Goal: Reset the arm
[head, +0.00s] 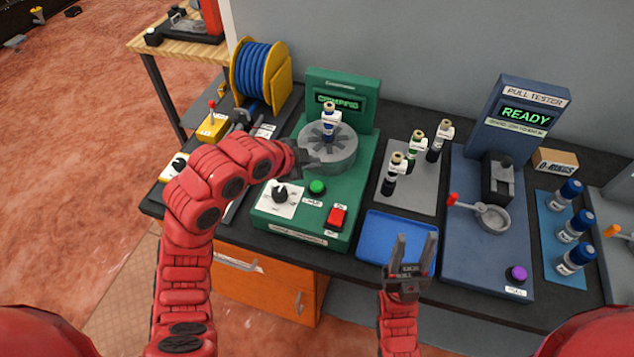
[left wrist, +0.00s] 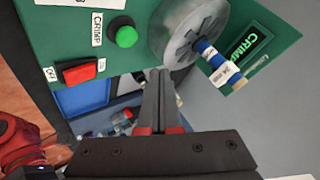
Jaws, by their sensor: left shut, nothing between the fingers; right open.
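My left arm comes in from the left and bends over the green crimp machine (head: 345,195). Its gripper (head: 303,158) is beside the grey round chuck (head: 335,158) of that machine. In the left wrist view the two fingers (left wrist: 158,75) are together with nothing between them. A blue-banded vial (head: 328,122) stands upright in the chuck; it also shows in the left wrist view (left wrist: 212,65), apart from the fingertips. My right gripper (head: 414,245) is open and empty, pointing up over the front of the blue tray (head: 385,235).
A green button (head: 317,187), a red switch (head: 337,216) and a dial (head: 280,193) sit on the crimp machine. Several vials stand on a grey mat (head: 415,200). The blue pull tester (head: 465,240) reads READY. A blue cable spool (head: 262,75) stands at the back left.

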